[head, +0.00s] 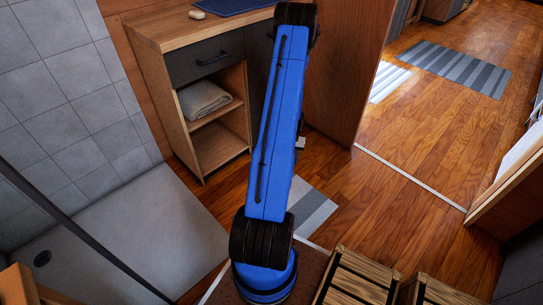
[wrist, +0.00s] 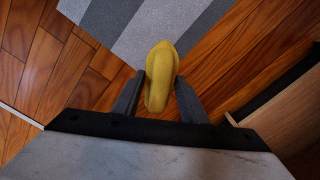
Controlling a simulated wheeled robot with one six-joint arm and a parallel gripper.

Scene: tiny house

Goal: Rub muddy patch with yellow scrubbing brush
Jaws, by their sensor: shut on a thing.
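A yellow object, which looks like the yellow scrubbing brush (wrist: 160,62), sits between the two dark fingers of my gripper (wrist: 159,77) in the wrist view. The gripper is shut on it, and the brush's front end sticks out past the fingertips. Beyond it are the wood floor and a grey striped rug (wrist: 125,22). In the head view, my blue arm hides the gripper and the brush. I cannot make out a muddy patch in either view.
A wooden cabinet (head: 217,147) with a dark drawer and a folded towel (head: 204,98) stands behind my arm. The striped rug (head: 308,207) lies beside the arm. Slatted wooden crates (head: 352,280) are at the front. A tiled shower area (head: 150,215) is at left. Open floor (head: 400,215) lies right.

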